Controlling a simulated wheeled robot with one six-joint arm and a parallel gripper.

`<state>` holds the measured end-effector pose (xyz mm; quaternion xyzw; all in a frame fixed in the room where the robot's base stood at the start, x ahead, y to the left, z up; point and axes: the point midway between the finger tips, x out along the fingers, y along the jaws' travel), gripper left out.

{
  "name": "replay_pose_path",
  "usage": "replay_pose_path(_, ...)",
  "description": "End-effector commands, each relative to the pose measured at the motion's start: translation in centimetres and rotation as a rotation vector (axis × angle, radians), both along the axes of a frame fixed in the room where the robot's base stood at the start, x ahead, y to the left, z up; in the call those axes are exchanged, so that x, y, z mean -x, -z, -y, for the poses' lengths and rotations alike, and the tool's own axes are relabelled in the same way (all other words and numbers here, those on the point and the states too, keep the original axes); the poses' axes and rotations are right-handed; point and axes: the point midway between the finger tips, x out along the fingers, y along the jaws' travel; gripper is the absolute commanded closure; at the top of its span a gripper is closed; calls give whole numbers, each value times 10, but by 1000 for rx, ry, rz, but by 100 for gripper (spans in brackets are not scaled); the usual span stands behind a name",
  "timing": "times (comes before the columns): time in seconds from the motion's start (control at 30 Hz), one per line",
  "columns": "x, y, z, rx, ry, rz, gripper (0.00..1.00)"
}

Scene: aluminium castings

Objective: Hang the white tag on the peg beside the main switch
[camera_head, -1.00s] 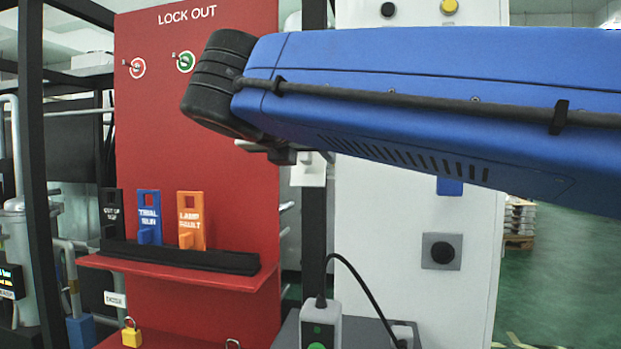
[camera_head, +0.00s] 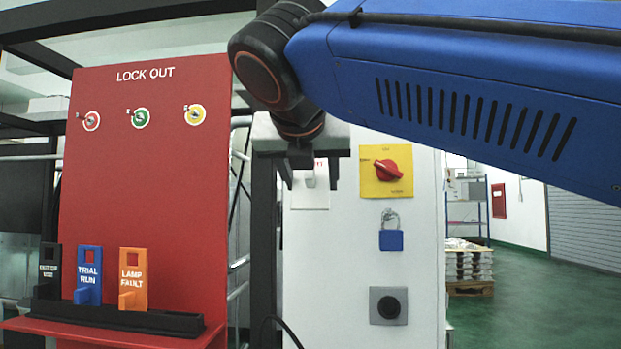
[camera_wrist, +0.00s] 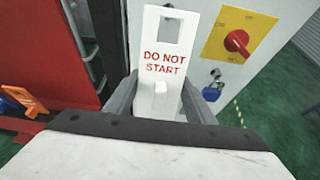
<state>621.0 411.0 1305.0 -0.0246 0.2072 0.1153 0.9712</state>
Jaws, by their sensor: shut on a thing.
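My gripper (camera_head: 309,178) hangs in front of the white cabinet, left of the main switch (camera_head: 386,171), a red knob on a yellow plate. In the wrist view my gripper (camera_wrist: 158,103) is shut on the white tag (camera_wrist: 163,76), which reads DO NOT START in red and has an opening near its top. The tag (camera_head: 310,199) shows below and between the fingers in the head view. The main switch (camera_wrist: 237,41) is to the right of the tag in the wrist view. I cannot make out the peg; the tag or gripper may hide it.
A blue padlock (camera_head: 391,239) hangs below the switch, above a black button (camera_head: 388,307). A red lock-out board (camera_head: 150,200) stands left, with black, blue and orange tags (camera_head: 133,278) in a black rack. A dark post (camera_head: 263,240) stands between board and cabinet.

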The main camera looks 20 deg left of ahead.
Motion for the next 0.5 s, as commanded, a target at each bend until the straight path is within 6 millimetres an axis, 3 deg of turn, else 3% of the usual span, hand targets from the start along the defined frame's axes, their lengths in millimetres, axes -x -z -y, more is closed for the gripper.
replay_pose_path(0.5,-25,2,-6,0,1,0,73)
